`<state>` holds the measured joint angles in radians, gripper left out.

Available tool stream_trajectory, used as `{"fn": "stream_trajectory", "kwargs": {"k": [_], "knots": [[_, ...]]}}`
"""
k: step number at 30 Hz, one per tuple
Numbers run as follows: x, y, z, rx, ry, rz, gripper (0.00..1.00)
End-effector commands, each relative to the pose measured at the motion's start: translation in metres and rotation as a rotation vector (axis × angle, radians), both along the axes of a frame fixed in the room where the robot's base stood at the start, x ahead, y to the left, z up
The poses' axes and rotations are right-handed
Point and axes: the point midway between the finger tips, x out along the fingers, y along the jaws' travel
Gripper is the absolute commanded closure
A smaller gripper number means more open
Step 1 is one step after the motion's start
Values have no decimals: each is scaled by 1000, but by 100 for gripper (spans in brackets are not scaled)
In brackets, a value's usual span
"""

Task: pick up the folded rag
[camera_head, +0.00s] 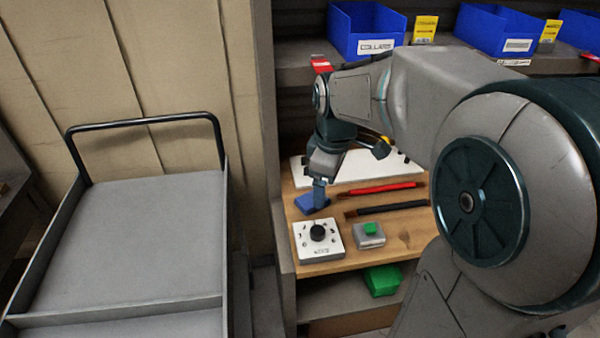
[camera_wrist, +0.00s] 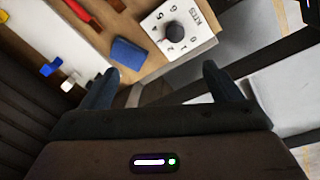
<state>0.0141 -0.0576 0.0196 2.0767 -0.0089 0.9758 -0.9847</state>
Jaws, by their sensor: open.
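The folded rag is a small blue block-like pad (camera_head: 309,205) on the wooden shelf board, at its left side in the head view. It also shows in the wrist view (camera_wrist: 128,54), lying beyond the fingertips and left of the middle of the gap. My gripper (camera_head: 319,192) points down over the rag in the head view and hides a little of it. In the wrist view my gripper (camera_wrist: 158,78) has its two fingers wide apart with nothing between them. I cannot tell the exact height of the fingertips above the board.
A white dial box (camera_head: 319,250) sits close to the rag, with a grey box with a green button (camera_head: 369,235) beside it. Red (camera_head: 385,188) and black (camera_head: 392,208) tools lie to the right. A grey cart (camera_head: 130,240) stands at the left.

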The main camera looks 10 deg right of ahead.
Motion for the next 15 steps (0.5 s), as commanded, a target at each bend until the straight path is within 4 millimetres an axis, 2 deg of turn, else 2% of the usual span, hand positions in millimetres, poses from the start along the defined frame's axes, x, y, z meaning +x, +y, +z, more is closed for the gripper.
{"fn": "stream_trajectory", "kwargs": {"k": [1,9,15], "knots": [[14,0,-11,-10,18,75,15],[80,0,-53,-52,85,512,15],[118,-1,-87,-61,121,787,15]]}}
